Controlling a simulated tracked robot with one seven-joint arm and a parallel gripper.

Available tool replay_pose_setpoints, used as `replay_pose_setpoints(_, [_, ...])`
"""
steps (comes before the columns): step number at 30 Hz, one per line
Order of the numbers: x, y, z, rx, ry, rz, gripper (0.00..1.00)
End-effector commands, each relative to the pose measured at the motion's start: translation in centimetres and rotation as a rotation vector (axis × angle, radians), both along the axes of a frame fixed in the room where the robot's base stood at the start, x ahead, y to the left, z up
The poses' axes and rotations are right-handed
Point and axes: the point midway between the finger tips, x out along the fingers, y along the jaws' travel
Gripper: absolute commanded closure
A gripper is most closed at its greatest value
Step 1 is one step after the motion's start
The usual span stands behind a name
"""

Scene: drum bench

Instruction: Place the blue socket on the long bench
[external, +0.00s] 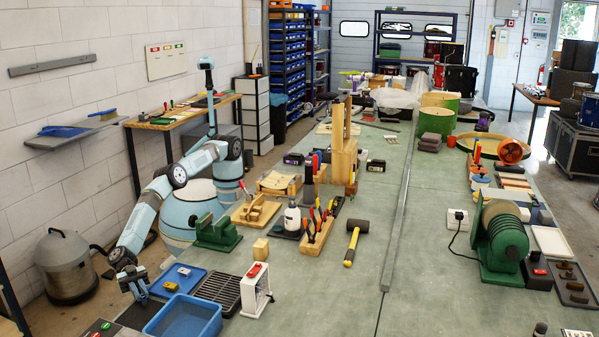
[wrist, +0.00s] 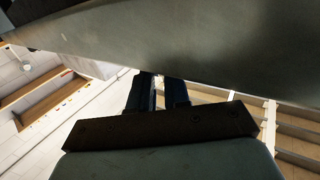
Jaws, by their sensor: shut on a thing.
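My gripper (external: 138,289) is low at the near left, at the left edge of a blue tray (external: 203,272). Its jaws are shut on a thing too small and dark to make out. In the wrist view the two dark fingers (wrist: 158,95) are close together, and what is between them is hidden. In the tray lie a yellow piece (external: 170,286) and a small pale bluish piece (external: 184,270). I cannot tell whether the pale piece or the held thing is the blue socket. The long bench (external: 330,285) is the grey-green top that fills the middle.
A blue open bin (external: 184,318), a black grate (external: 219,290) and a white box with a red switch (external: 256,290) stand near the tray. A green vise (external: 217,233), wooden block (external: 261,248) and mallet (external: 355,240) are farther back. The bench's near middle is clear.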

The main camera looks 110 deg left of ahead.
Motion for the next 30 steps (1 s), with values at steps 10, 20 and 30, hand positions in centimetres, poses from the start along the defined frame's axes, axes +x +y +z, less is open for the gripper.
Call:
replay_pose_setpoints(10, [-0.4, 0.4, 3.7, 0.001, -0.002, -0.002, 1.0])
replay_pose_setpoints(20, [-1.5, 3.5, 7.7, -0.001, -0.001, -0.001, 1.0])
replay_pose_setpoints(30, [-3.3, 8.5, 10.8, 0.0, 0.0, 0.0, 1.0])
